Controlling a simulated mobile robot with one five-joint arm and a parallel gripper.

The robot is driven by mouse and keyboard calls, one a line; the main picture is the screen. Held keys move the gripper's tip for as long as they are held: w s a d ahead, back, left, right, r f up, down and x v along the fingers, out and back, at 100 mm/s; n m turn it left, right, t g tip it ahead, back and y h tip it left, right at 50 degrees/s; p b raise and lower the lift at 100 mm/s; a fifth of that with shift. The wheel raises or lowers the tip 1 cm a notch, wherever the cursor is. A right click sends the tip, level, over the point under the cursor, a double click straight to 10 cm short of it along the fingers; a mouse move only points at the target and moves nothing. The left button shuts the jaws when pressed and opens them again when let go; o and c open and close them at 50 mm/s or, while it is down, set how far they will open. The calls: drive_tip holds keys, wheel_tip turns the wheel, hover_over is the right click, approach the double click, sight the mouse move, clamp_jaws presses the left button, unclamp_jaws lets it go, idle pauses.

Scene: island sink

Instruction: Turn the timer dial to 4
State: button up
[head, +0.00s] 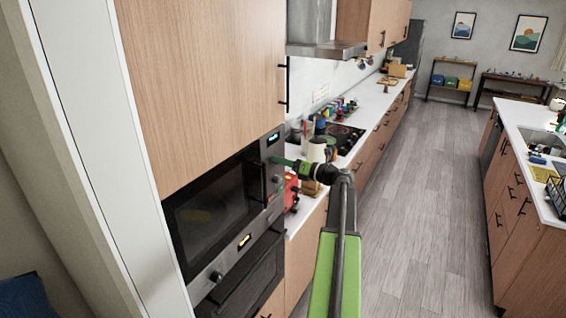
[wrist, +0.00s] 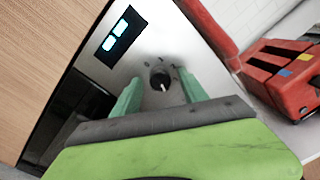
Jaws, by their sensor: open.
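The dial (wrist: 160,80) is a small dark round knob with a pale pointer, on the steel control panel (wrist: 152,50) in the wrist view. A few small marks ring it; their numbers are too small to read. My gripper (wrist: 160,90) is open, with one green finger on each side of the dial in the picture. I cannot tell whether either finger touches it. A black display (wrist: 120,37) with lit cyan digits sits above left. In the head view my gripper (head: 282,162) is at the microwave's (head: 225,190) right-hand panel.
The counter with a cooktop (head: 340,138) runs beyond. The floor (head: 430,190) is clear.

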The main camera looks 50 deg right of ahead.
drive_tip(key=shift+s, duration=0.1)
drive_tip(key=v, duration=1.7)
drive_tip(key=shift+s, duration=0.1)
